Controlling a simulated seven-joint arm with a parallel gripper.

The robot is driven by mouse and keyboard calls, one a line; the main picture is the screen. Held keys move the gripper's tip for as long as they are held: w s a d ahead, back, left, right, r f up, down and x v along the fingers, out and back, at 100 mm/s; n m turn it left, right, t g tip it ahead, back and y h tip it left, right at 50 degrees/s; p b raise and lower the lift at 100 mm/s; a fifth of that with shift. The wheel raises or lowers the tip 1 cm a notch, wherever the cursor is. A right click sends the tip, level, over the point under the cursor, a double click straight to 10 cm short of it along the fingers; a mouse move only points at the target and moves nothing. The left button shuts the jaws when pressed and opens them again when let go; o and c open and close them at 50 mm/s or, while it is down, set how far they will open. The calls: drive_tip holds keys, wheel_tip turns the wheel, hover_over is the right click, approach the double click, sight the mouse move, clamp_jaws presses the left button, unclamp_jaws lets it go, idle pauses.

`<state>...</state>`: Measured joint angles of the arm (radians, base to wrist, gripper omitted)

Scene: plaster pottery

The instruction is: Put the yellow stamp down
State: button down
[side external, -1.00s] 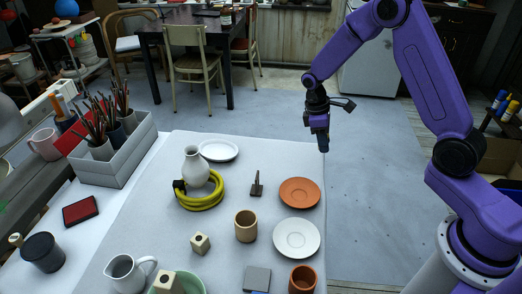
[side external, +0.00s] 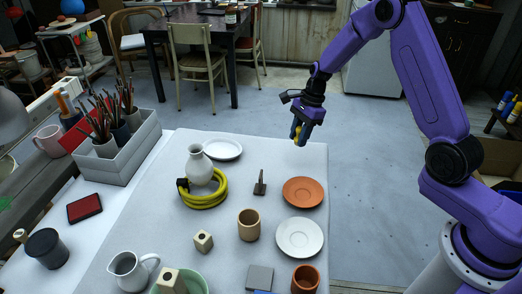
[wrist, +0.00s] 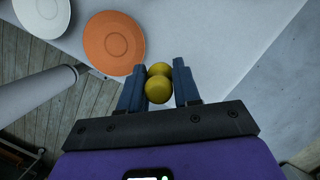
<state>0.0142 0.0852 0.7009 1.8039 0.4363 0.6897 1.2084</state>
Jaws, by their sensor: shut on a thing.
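The yellow stamp (wrist: 158,84) shows in the wrist view as two rounded yellow lobes between the blue fingers of my gripper (wrist: 158,86). My gripper is shut on it. In the side external view the stamp (side external: 297,133) is a small yellow patch, mostly hidden by my gripper (side external: 299,137). My gripper holds it in the air, over or near the far right part of the table (side external: 265,150). The stamp's lower end is hidden.
An orange plate (side external: 302,191) and a white plate (side external: 299,237) lie near the right edge. A dark stamp-like tool (side external: 260,184) stands left of the orange plate. A white vase (side external: 198,165), a yellow coil (side external: 207,199) and a white plate (side external: 223,148) sit farther left. Table around the dark tool is clear.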

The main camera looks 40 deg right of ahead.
drive_tip(key=w+a+m+t, duration=0.1)
drive_tip(key=m+t, duration=0.1)
drive_tip(key=m, duration=0.4)
drive_tip(key=m+h, duration=0.2)
drive_tip(key=m, duration=0.4)
hover_over(259, 148)
drive_tip(key=s, duration=0.2)
drive_tip(key=shift+t, duration=0.4)
wheel_tip(259, 148, down, 9)
drive_tip(key=shift+w+d+r, duration=0.1)
drive_tip(key=shift+w+r, duration=0.05)
drive_tip(key=shift+r, duration=0.05)
drive_tip(key=shift+w+f, duration=0.25)
drive_tip(key=shift+f, duration=1.65)
drive_tip(key=shift+f, duration=0.15)
drive_tip(key=c, duration=0.8)
unclamp_jaws()
